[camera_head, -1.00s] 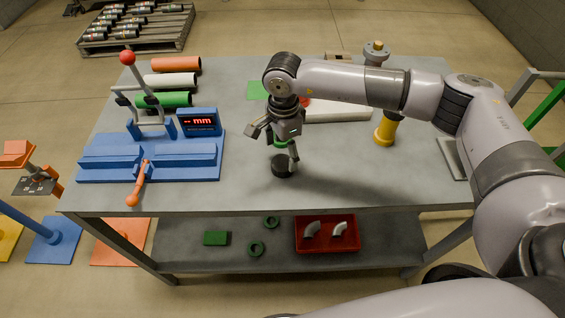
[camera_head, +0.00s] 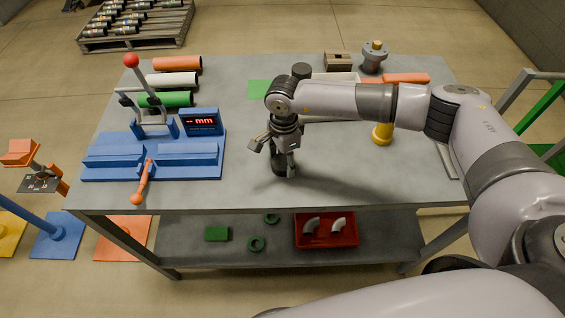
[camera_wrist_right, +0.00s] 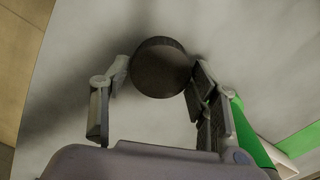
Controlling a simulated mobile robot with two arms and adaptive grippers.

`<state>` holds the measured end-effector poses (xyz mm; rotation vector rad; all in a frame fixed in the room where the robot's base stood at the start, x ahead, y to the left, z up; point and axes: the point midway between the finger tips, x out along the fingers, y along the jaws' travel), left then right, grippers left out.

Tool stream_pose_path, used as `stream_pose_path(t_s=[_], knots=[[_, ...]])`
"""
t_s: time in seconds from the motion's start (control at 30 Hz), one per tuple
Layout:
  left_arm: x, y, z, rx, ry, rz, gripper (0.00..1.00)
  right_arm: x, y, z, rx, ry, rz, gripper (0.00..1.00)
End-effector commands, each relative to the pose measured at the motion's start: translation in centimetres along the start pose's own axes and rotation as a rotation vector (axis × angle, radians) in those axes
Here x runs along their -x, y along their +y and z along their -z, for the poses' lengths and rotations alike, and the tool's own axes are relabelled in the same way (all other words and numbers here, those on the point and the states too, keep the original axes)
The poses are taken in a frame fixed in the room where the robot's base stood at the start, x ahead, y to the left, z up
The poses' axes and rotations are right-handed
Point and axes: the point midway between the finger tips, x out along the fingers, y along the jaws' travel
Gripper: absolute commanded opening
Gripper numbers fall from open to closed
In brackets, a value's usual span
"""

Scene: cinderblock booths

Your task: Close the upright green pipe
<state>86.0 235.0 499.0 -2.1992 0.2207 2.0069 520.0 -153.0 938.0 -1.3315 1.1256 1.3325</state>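My right gripper (camera_head: 276,157) is low over the front middle of the table, with its fingers spread. A black round cap (camera_wrist_right: 162,67) lies between its fingertips in the right wrist view; a narrow gap shows on each side, though contact is hard to judge. In the head view the cap (camera_head: 279,168) is partly covered by the gripper and seems to rest on the tabletop. A green surface (camera_wrist_right: 247,135), perhaps the upright green pipe, shows beside the right-hand finger in the wrist view. In the head view the upright pipe is hidden behind my arm and gripper. My left gripper is out of view.
A blue fixture (camera_head: 110,165) with a display and levers stands at left. Lying orange (camera_head: 178,64), white (camera_head: 171,80) and green (camera_head: 166,100) pipes are behind it. A yellow-based post (camera_head: 382,135) stands right. The tabletop front right is clear.

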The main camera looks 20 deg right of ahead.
Motion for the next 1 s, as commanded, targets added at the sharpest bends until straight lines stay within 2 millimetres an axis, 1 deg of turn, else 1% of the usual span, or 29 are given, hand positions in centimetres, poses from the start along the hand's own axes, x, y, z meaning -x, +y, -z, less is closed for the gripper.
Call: stream_pose_path(t_s=[0.03, 0.33, 0.67, 0.77, 0.87, 0.97, 1.0], knots=[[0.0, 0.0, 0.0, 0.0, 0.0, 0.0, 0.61, 0.0, 0.0, 0.0, 0.0, 0.0, 0.0, 0.49], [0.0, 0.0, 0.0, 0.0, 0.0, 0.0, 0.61, 0.0, 0.0, 0.0, 0.0, 0.0, 0.0, 0.29], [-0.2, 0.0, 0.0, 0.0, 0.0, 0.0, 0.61, 0.4, -0.1, 0.0, 0.0, 0.0, 0.001, 0.29], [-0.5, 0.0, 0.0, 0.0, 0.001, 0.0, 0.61, 1.1, -0.1, 0.0, -0.001, -0.001, 0.003, 0.29], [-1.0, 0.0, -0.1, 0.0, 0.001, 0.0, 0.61, 2.4, -0.1, 0.0, 0.001, -0.001, 0.005, 0.29], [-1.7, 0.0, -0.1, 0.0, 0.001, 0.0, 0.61, 4.4, -0.2, 0.0, 0.0, -0.001, 0.006, 0.29], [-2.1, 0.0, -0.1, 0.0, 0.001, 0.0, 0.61, 5.5, -0.2, 0.0, 0.001, -0.001, 0.009, 0.29]])
